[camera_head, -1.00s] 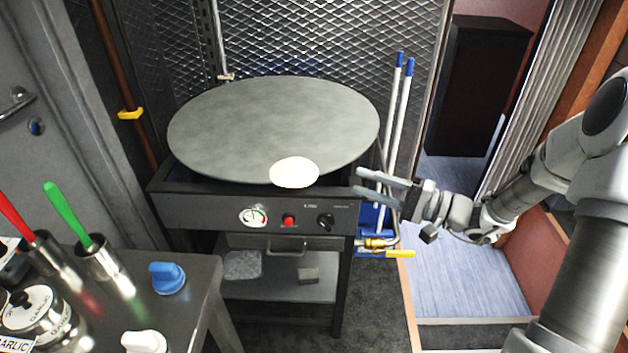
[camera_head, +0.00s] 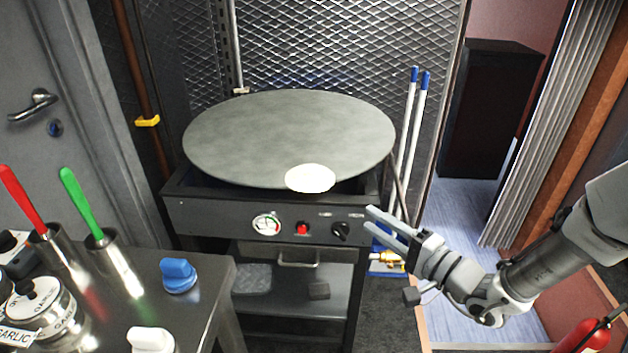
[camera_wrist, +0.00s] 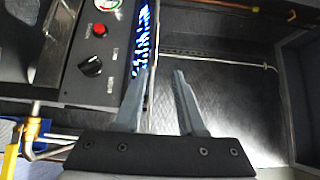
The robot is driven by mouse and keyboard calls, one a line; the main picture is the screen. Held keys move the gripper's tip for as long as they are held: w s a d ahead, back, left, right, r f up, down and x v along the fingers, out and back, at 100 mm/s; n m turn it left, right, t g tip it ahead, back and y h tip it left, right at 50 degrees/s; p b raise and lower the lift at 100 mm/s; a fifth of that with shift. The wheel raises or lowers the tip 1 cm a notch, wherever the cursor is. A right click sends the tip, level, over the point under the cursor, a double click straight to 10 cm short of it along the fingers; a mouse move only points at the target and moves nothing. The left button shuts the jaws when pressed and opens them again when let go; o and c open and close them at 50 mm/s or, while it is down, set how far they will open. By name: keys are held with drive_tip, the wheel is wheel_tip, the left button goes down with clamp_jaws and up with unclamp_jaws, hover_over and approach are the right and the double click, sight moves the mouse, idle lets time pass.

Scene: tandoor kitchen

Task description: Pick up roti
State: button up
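The roti (camera_head: 310,178) is a pale round disc lying at the front edge of the large round grey griddle plate (camera_head: 285,135) in the head view. My gripper (camera_head: 368,226) is to the right of and below the roti, by the right front corner of the stove. Its two fingers are apart with nothing between them. In the wrist view my gripper (camera_wrist: 160,82) also shows open and empty, near the stove's control panel (camera_wrist: 105,50). The roti is not visible in the wrist view.
The stove front (camera_head: 240,215) carries a gauge and knobs. Blue-tipped poles (camera_head: 408,130) stand right of the griddle. A steel counter (camera_head: 190,310) at left holds a blue knob-like item (camera_head: 178,275), red- and green-handled tools and jars. A red extinguisher (camera_head: 590,338) is at lower right.

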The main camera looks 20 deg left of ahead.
drive_tip(key=b, duration=0.1)
approach(324, 190)
drive_tip(key=x, duration=0.4)
drive_tip(key=b+x, duration=0.1)
drive_tip(key=x, duration=0.5)
clamp_jaws()
